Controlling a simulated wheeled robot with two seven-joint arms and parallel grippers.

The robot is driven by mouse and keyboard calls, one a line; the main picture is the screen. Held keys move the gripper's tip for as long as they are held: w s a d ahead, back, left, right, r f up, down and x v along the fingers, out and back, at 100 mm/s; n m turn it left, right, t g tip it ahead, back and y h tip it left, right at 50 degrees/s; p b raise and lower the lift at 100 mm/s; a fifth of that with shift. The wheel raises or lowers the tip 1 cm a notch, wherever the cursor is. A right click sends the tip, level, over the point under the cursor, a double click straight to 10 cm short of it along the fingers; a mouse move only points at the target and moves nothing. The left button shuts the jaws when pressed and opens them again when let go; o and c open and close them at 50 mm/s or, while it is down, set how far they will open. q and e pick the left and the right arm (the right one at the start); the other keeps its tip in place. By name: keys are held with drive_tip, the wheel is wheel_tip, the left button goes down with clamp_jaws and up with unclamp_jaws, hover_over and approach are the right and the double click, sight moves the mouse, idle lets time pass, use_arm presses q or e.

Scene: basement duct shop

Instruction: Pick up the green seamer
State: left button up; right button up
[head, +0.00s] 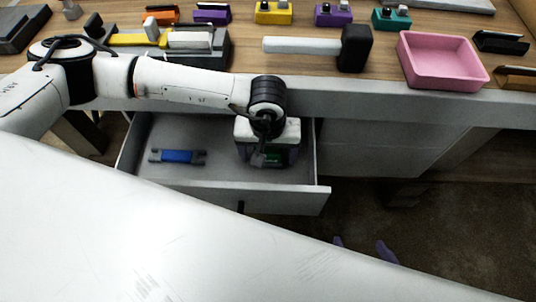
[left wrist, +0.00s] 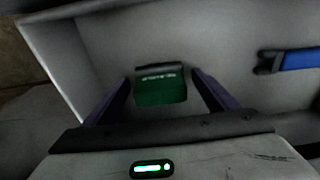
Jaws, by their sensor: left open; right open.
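The green seamer (left wrist: 160,88) lies in the open grey drawer (head: 215,196), with a dark upper edge bearing pale lettering. In the head view only a little of its green (head: 273,158) shows beneath my left gripper (head: 268,160); the rest is hidden. My left gripper reaches down into the drawer. In the left wrist view its two dark purple fingers (left wrist: 162,80) are apart, one on each side of the seamer, with gaps visible. My right gripper (head: 362,246) shows only two purple fingertips, apart and empty, low over the floor.
A blue tool (head: 177,156) lies left in the drawer, also in the left wrist view (left wrist: 296,60). On the wooden bench above are a black-headed mallet (head: 355,48), a pink tray (head: 442,60) and several coloured tools. The drawer walls are close around my left gripper.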

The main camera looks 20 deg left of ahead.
sight(268, 149)
use_arm(q)
drive_tip(key=c, duration=1.2)
drive_tip(key=shift+c, duration=0.2)
drive_tip(key=shift+r, duration=0.15)
wheel_tip(268, 149, up, 18)
drive_tip(key=p, duration=0.1)
